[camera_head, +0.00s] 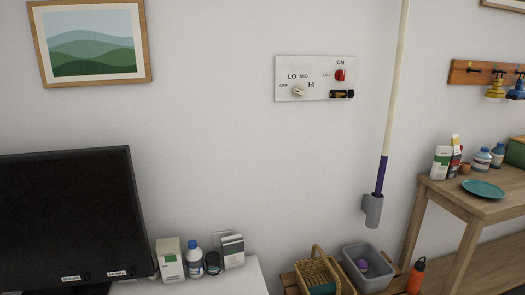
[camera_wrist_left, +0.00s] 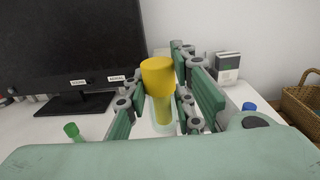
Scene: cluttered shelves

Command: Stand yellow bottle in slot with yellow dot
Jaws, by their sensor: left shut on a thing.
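No slot with a yellow dot can be made out in either view. Neither gripper shows in the head view, and my right gripper is not in view.
A black monitor (camera_head: 68,215) stands on the white desk (camera_head: 243,280); boxes and a blue-capped bottle (camera_head: 194,262) are beside it. A green-capped item (camera_wrist_left: 73,132) is left of my gripper. A wicker basket (camera_head: 318,272) and grey bin (camera_head: 368,281) are farther right.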

